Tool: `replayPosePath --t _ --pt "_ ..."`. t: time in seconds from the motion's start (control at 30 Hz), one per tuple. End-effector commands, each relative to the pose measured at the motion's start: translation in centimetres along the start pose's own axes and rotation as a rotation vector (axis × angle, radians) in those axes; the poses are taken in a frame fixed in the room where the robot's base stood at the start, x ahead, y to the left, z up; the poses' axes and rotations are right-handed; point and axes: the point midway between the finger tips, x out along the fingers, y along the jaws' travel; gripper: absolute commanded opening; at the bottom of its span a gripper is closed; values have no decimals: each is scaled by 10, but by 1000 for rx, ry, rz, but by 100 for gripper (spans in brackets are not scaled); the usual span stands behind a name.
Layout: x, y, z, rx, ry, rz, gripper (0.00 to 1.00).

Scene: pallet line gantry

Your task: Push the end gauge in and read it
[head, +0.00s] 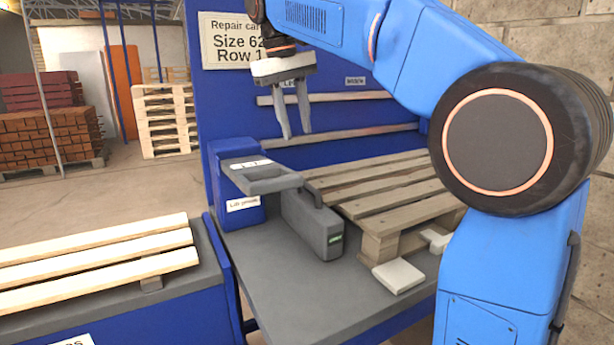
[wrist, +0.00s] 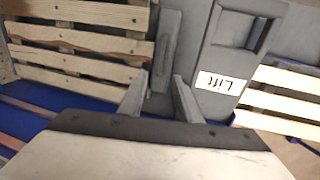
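A grey box-shaped gauge (head: 313,226) with a small green display stands on the grey bench beside the near left end of the wooden pallet (head: 400,190). It looks like the end gauge; its display is too small to read. In the wrist view a narrow grey bar (wrist: 167,42), which looks like its top, lies beyond my fingertips. My gripper (head: 296,134) hangs above and behind the gauge with its fingers apart and nothing between them. The open fingers also show in the wrist view (wrist: 160,78).
A blue box (head: 236,212) with a grey slotted handle (head: 275,184) stands left of the gauge; a "Lift" label (wrist: 220,82) shows there. White blocks (head: 398,276) lie by the pallet's front. A second pallet (head: 100,262) is at left. The blue back panel (head: 228,110) carries rails.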

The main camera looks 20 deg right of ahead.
Motion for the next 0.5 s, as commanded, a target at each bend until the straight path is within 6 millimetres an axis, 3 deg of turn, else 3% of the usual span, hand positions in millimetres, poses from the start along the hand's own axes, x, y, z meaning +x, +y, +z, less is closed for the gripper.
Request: replayPosePath --t 0.5 --pt "92 0 1 0 -3 0 31"
